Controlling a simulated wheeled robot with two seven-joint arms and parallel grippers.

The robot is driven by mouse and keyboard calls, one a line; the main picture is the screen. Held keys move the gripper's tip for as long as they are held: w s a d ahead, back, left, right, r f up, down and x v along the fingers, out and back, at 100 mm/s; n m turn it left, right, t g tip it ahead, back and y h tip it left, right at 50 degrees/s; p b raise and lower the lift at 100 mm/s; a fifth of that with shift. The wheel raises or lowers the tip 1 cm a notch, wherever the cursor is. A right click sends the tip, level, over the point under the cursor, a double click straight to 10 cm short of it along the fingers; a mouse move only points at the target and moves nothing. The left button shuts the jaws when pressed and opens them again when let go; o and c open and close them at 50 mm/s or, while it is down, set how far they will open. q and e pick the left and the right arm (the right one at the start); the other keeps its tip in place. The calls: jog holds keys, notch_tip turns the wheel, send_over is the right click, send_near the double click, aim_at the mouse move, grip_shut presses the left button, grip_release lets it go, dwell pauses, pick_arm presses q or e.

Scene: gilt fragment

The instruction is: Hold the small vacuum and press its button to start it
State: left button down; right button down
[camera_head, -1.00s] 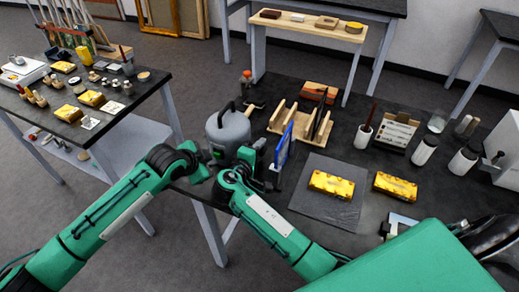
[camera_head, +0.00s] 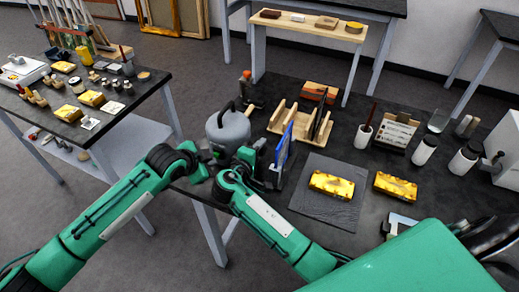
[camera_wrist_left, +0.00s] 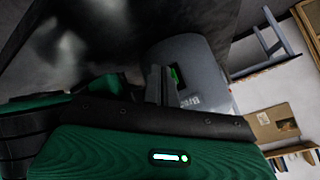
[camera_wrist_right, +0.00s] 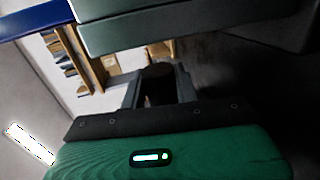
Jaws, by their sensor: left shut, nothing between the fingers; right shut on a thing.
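The small vacuum (camera_head: 228,132) is a grey rounded canister with a black top handle, upright at the left edge of the dark workbench. Its grey body (camera_wrist_left: 207,85) and green button (camera_wrist_left: 174,76) show in the left wrist view. My left gripper (camera_wrist_left: 157,84) is shut and empty, its fingertips close beside the button; contact cannot be told. My right gripper (camera_wrist_right: 158,88) is shut on a dark part that seems to belong to the vacuum. In the head view both wrists crowd against the vacuum's near side and partly hide it.
Gilt blocks (camera_head: 331,185) (camera_head: 395,186) lie on and beside a grey mat (camera_head: 322,212). A cluttered side table (camera_head: 150,82) stands to the left, across a floor gap.

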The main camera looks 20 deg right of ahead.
pick_arm(q)
jog(key=shift+w+d, duration=0.1)
dwell(0.4)
jog(key=shift+w+d, duration=0.2)
jog(key=shift+d, duration=0.05)
jog(key=shift+w+d, duration=0.1)
dwell(0.4)
jog(key=shift+s+a, duration=0.4)
jog(key=shift+s+a, duration=2)
jog(key=shift+a, duration=0.25)
pick_arm(e)
jog(key=c, duration=1)
grip_release()
